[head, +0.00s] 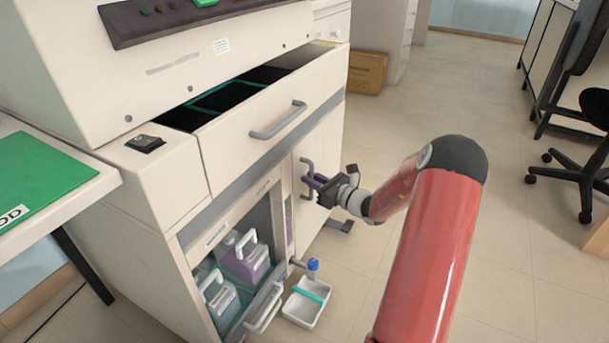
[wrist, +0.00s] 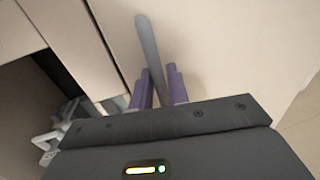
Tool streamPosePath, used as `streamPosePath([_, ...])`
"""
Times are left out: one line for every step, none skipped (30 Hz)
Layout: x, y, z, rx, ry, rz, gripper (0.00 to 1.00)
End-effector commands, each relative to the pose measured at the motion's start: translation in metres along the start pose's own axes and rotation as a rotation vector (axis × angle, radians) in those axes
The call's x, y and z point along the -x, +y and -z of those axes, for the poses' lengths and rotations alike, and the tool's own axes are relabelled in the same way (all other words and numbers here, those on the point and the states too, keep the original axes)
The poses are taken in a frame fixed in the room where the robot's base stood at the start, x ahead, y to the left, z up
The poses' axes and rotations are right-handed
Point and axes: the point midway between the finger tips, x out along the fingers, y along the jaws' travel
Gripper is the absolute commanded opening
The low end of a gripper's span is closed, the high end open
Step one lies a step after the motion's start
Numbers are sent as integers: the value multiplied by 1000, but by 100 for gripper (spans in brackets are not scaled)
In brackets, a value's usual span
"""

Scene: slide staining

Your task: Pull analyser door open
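The analyser (head: 165,185) is a large cream cabinet at the left of the head view. Its lower right door (head: 332,170) looks flush with the front. A grey upright bar handle (head: 306,172) is on this door near its left edge; the handle also shows in the wrist view (wrist: 149,45). My gripper (head: 315,184) is at the handle, with its purple fingers pointing at the door. In the wrist view my gripper (wrist: 160,88) has one finger on each side of the bar, with no clear gap left. The exact contact is partly hidden.
An open lower compartment left of the door holds bottles (head: 245,258). A white tray (head: 306,302) with a blue-capped bottle sits low in front. A drawer (head: 275,125) above stands partly out. The floor (head: 480,150) to the right is clear up to a chair (head: 585,150).

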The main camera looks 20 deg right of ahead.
Motion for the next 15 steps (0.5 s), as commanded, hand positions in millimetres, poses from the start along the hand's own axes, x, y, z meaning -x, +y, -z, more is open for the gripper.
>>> streamPosePath([-1, 1, 0, 0, 0, 1, 17])
streamPosePath([-1, 1, 0, 0, 1, 1, 17])
streamPosePath([-1, 1, 0, 1, 1, 2, 17])
streamPosePath([-1, 1, 0, 1, 1, 2, 17])
streamPosePath([-1, 1, 0, 1, 1, 2, 17])
streamPosePath([-1, 1, 0, 1, 1, 2, 17])
streamPosePath([-1, 1, 0, 1, 1, 2, 17])
streamPosePath([-1, 1, 0, 1, 1, 1, 17])
streamPosePath([-1, 1, 0, 1, 1, 1, 14])
streamPosePath([-1, 1, 0, 1, 1, 1, 10])
streamPosePath([-1, 1, 0, 1, 1, 1, 6])
streamPosePath([-1, 1, 0, 1, 1, 1, 1])
streamPosePath([-1, 1, 0, 1, 1, 1, 0])
streamPosePath([-1, 1, 0, 1, 1, 1, 0])
streamPosePath([-1, 1, 0, 1, 1, 1, 0])
